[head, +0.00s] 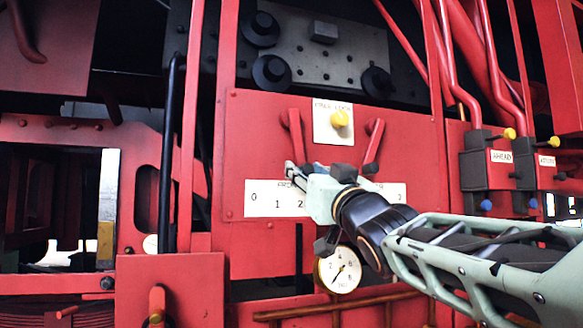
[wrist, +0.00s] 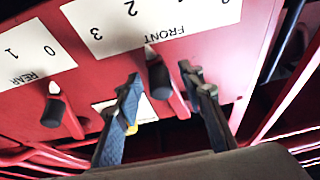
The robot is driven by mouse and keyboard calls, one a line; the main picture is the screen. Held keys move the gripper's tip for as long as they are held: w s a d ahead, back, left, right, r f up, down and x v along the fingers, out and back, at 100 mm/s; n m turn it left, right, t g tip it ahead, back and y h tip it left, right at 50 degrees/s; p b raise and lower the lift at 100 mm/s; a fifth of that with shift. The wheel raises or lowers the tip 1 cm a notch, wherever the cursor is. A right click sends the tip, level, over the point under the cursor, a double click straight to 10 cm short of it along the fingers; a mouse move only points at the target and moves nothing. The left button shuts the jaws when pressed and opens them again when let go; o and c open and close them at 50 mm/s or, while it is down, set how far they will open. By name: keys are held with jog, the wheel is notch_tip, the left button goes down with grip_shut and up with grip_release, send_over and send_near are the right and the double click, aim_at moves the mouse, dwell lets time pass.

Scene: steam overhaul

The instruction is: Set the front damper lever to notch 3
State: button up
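The front damper lever (wrist: 158,80) is red with a black knob and a white pointer tip. In the wrist view, which shows the panel upside down, it lies between the spread fingers of my gripper (wrist: 166,76), with gaps beside the knob. Its white FRONT plate (wrist: 172,22) shows a 2 and a 3; I cannot tell which notch the pointer marks. In the head view the lever (head: 296,137) is the left of two, its lower end hidden by my gripper (head: 298,172). The front plate (head: 262,205) shows 0, 1 and 2 there; my gripper covers the rest.
The rear damper lever (head: 374,142) is to the right in the head view, near my gripper; its REAR plate (wrist: 30,62) shows 0 and 1. A yellow knob (head: 340,118) is between the levers. A round gauge (head: 338,270) is below my wrist. Red pipes run at the right.

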jog(key=shift+w+r, duration=0.1)
jog(key=shift+w, duration=0.1)
grip_shut()
dwell(0.4)
